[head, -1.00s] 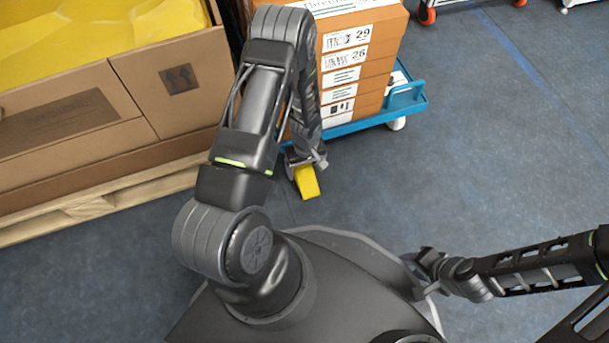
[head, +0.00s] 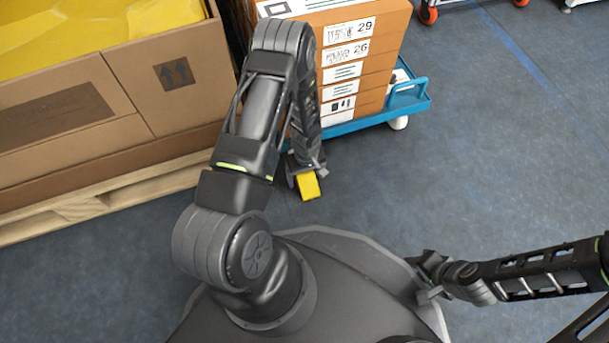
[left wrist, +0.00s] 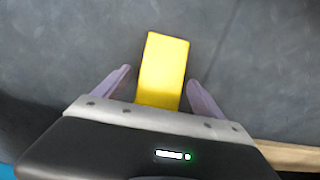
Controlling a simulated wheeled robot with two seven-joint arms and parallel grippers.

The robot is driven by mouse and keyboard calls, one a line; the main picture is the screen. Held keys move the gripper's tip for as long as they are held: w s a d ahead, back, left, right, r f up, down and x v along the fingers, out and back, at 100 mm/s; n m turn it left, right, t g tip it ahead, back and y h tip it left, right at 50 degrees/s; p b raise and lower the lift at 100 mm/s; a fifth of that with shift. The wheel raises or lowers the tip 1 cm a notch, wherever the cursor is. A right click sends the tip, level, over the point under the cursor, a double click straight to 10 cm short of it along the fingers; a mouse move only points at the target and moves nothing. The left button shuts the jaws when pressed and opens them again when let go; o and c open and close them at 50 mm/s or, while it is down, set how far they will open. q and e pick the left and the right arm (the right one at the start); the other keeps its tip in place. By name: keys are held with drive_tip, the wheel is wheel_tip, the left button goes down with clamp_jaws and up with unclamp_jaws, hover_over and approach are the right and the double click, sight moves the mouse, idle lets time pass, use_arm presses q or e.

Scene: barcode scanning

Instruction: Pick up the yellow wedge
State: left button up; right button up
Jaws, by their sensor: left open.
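The yellow wedge (head: 308,185) lies on the floor below my left gripper, in front of the blue cart. In the left wrist view the wedge (left wrist: 163,68) is between the two spread fingers, its far end reaching past the fingertips. My left gripper (left wrist: 158,78) is open, with a gap on each side of the wedge. In the head view my left gripper (head: 306,176) is over the wedge and hides its far part. My right gripper (head: 425,278) is at the lower right, beside my base; its jaws are too small to judge.
A blue cart (head: 365,122) with stacked cardboard boxes (head: 350,55) stands just behind the wedge. A large carton (head: 165,80) with yellow contents sits on a wooden pallet (head: 90,203) at the left.

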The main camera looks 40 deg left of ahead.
use_arm(q)
drive_tip(key=shift+c, duration=0.2)
drive_tip(key=c, duration=1.7)
